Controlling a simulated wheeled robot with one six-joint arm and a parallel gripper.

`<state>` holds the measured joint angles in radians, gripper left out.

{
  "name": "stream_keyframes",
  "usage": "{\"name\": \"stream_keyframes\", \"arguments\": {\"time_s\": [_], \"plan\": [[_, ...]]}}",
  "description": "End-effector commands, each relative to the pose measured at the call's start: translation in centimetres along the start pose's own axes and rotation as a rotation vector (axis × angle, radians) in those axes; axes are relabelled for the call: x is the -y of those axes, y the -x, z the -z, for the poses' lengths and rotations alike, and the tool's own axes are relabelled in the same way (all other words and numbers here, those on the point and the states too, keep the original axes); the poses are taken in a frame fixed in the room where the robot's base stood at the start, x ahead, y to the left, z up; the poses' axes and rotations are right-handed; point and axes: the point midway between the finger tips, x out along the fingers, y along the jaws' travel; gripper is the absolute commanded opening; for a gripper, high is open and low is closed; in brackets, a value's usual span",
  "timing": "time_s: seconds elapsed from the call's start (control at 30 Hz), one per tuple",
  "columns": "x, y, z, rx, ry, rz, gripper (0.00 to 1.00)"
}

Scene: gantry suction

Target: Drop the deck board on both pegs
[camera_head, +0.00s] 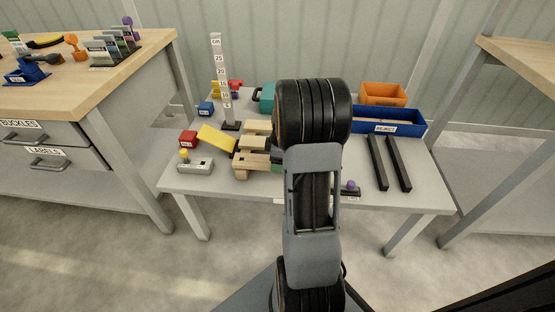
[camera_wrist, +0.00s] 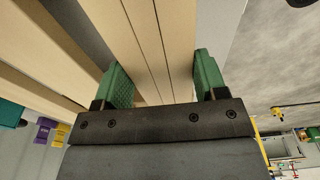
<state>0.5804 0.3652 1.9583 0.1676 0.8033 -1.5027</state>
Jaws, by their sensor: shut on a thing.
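My gripper (camera_wrist: 162,85) has green finger pads on either side of a pale wooden deck board (camera_wrist: 150,40) with lengthwise lines, and is shut on it. The board runs away from the fingers toward the top of the wrist view. In the head view my arm hides most of the gripper and its grip. A wooden slatted frame (camera_head: 257,142) stands on the table just left of my arm; its slats also show at the left of the wrist view (camera_wrist: 40,52). I cannot make out either peg, or whether the board touches one.
Right of my arm are a blue REJECT bin (camera_head: 388,127), an orange bin (camera_head: 383,94) and two black bars (camera_head: 389,163).

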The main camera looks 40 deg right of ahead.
Motion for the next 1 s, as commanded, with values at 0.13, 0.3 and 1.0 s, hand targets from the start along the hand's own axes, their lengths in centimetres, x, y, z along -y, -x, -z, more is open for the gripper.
{"name": "stream_keyframes", "arguments": {"time_s": [0.13,0.3,1.0], "plan": [[0.0,-0.2,0.0,0.0,0.0,0.0,0.69],[0.0,-0.2,0.0,0.0,0.0,-0.001,0.85],[-0.1,5.4,0.0,0.0,0.0,-0.004,0.95]]}}
